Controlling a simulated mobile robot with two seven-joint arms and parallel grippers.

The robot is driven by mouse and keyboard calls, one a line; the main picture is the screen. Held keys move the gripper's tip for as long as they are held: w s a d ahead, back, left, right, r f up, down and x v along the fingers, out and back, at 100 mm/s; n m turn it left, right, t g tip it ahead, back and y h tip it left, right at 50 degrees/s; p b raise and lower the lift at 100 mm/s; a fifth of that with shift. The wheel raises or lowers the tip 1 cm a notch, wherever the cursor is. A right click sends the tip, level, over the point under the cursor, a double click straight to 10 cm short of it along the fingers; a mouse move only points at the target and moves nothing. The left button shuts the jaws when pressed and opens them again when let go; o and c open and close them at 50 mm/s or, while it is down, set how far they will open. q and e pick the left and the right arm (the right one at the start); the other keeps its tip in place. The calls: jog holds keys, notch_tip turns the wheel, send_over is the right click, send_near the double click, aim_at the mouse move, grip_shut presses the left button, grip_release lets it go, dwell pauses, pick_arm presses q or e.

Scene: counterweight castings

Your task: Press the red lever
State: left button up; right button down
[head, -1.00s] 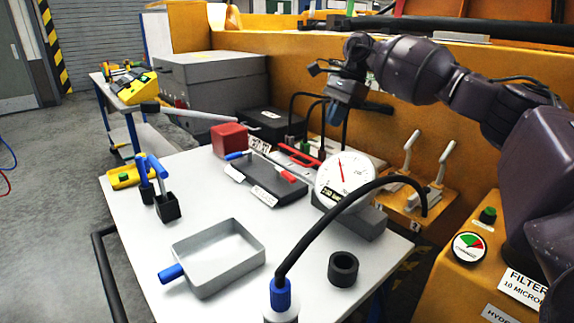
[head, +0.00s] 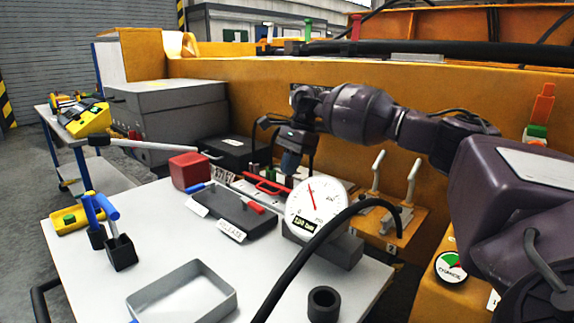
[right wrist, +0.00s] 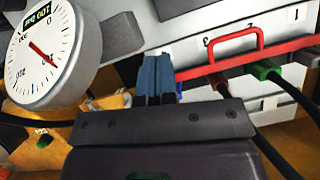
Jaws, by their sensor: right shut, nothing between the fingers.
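A red lever (head: 266,186) with a raised loop handle lies on a pale plate behind the dial gauge. It also shows in the right wrist view (right wrist: 240,48), as a long red bar beside numbered ports. My right gripper (head: 290,172) points down just right of the red lever in the head view, its blue fingers shut and empty. In the right wrist view the fingertips (right wrist: 156,60) are close to the bar's left end; I cannot tell whether they touch it. The far end of the bar is hidden behind the gauge and gripper in the head view. My left gripper is not in view.
The dial gauge (head: 315,208) stands close to the fingers, with a black hose arching in front. A red block (head: 189,170), a dark box with blue and red tips (head: 232,212) and a grey tray (head: 180,290) share the table. Hoses run from the ports (right wrist: 263,68).

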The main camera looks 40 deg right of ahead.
aim_at(252, 204)
jog(key=x, duration=0.6)
jog(key=shift+a+f, duration=0.1)
jog(key=shift+f, duration=0.2)
jog(key=a, duration=0.3)
jog(key=shift+w+f+b, duration=0.15)
jog(key=shift+w+b, duration=0.05)
jog(key=shift+b, duration=0.1)
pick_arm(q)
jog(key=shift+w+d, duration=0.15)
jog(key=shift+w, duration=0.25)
pick_arm(e)
jog(key=shift+a, duration=0.6)
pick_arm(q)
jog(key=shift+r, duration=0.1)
pick_arm(e)
jog(key=shift+a+m, duration=0.15)
jog(key=shift+m, duration=0.15)
pick_arm(q)
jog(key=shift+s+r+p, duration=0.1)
jog(key=shift+p, duration=0.25)
pick_arm(e)
jog(key=shift+a, duration=0.1)
